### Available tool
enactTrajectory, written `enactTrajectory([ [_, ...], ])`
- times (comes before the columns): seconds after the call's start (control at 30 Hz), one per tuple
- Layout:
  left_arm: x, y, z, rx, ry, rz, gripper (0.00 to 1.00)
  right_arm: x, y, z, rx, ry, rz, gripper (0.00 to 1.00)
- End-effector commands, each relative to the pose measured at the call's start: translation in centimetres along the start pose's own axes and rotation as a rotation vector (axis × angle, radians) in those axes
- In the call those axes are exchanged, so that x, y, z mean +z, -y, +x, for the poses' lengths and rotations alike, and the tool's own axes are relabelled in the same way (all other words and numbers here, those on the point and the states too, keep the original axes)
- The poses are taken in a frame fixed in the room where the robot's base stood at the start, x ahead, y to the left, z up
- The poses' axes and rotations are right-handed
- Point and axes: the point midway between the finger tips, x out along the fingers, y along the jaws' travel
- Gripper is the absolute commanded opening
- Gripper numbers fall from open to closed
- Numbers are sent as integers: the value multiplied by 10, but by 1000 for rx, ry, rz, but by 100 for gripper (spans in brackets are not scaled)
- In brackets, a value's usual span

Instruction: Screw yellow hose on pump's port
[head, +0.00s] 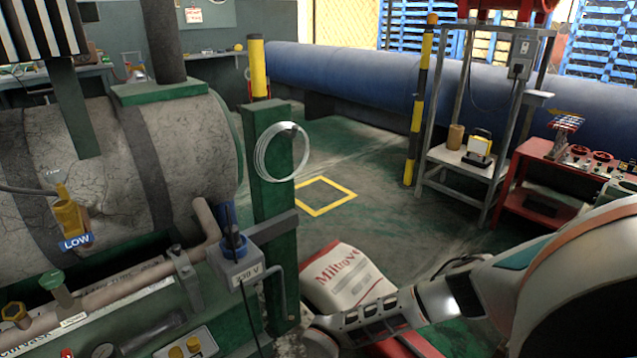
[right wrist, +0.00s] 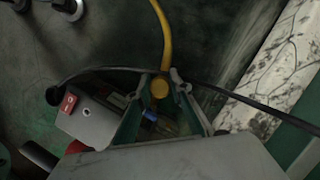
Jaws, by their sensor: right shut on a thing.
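In the right wrist view, the yellow hose (right wrist: 162,45) comes down from the top edge to a round yellow end fitting (right wrist: 159,88). My right gripper (right wrist: 162,80) has its two fingers on either side of this fitting and is shut on the hose end. A grey box with a red switch (right wrist: 68,104), which looks like the pump, lies beside and below the fingers. Its port is not clearly visible, and I cannot tell whether the fitting touches it. In the head view my right arm reaches in from the right, with its gripper out of sight. My left gripper is not in view.
A black cable (right wrist: 105,70) crosses behind the fingers. In the head view, the green machine frame (head: 270,170) and a grey 230 V box (head: 238,262) stand left of my arm. A white sack (head: 345,278) lies beyond it. Open floor (head: 400,215) lies farther back.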

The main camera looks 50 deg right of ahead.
Motion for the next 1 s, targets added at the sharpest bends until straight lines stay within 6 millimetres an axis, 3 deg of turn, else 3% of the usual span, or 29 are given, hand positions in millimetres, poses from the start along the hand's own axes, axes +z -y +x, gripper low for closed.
enactTrajectory([
  [0.73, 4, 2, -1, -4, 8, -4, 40, -4, 0, 8, -2, 0, 3, 0],
  [1.0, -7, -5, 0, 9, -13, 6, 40, -3, 1, 6, -45, 2, 100, 0],
])
